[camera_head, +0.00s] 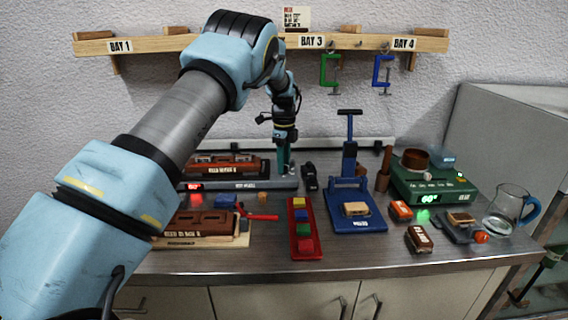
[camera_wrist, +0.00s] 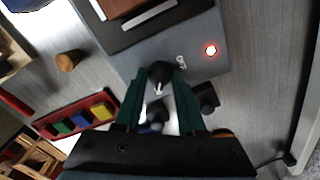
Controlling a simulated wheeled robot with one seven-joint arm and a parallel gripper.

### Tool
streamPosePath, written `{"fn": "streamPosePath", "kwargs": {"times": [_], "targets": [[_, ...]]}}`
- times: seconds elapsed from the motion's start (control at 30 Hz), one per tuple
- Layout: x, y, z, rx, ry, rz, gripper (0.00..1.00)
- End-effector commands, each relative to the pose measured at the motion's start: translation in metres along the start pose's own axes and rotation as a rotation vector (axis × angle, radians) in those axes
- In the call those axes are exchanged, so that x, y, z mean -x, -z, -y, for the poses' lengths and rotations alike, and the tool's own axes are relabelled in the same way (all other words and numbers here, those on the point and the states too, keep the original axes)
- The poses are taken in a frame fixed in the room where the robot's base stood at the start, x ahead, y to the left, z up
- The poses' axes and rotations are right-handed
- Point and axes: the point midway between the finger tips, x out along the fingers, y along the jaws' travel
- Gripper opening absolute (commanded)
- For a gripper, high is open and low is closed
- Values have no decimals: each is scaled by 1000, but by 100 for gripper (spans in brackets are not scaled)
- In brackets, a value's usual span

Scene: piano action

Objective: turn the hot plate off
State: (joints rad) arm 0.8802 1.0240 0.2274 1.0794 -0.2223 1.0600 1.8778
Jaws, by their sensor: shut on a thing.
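The hot plate (camera_head: 240,185) is a long low grey unit at the back left of the bench, with a red lit display at its left end. In the wrist view its grey panel (camera_wrist: 205,70) carries a lit red lamp (camera_wrist: 211,50) and an "OFF" mark. My gripper (camera_head: 284,168) points down at the right end of the hot plate. In the wrist view my gripper (camera_wrist: 162,78) has its green fingers shut on a black knob (camera_wrist: 160,72). The knob's white pointer line points toward the gripper, away from the "OFF" mark. The head view hides the knob.
A small black item (camera_head: 309,178) stands close right of my gripper. A blue press (camera_head: 357,215), a red tray of coloured blocks (camera_head: 291,245) and a green glue heater (camera_head: 430,185) stand further right or forward. A wooden shelf (camera_head: 170,44) runs above.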

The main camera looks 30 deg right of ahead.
Motion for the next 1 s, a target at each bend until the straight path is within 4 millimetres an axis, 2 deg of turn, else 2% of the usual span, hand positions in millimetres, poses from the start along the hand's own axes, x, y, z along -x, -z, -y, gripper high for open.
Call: {"fn": "streamPosePath", "kwargs": {"times": [0.37, 1.0], "targets": [[0, -1, 0, 124, 0, -1, 0], [0, 0, 0, 705, -1, -1, 0]]}}
